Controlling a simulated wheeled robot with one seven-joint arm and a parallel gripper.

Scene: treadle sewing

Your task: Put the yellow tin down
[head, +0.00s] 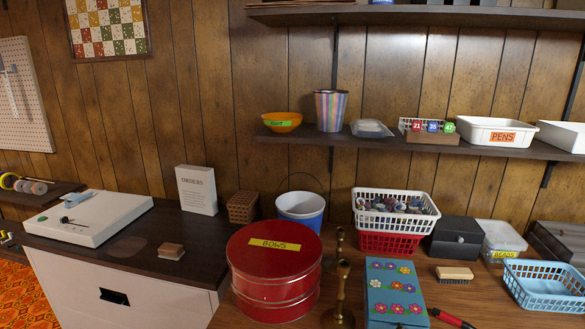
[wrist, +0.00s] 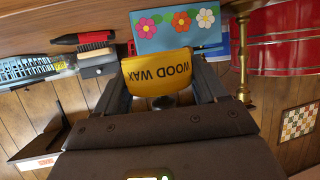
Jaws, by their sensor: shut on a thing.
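The yellow tin (wrist: 160,72), lettered WOOD WAX, sits between the fingers of my gripper (wrist: 158,78) in the wrist view. My gripper is shut on it. The lettering is upside down there, as is the room, so the tin looks roughly upright. The tin's far side is hidden, and I cannot tell whether its base touches the table. Neither the tin nor my gripper shows in the head view.
A blue flowered box (head: 394,290), brass candlesticks (head: 343,293) and a red BOWS tin (head: 273,262) crowd the wooden table (head: 452,300). A brush (head: 454,273), red-handled tool (head: 452,319) and blue basket (head: 543,286) stand right. Bare wood shows between box and basket.

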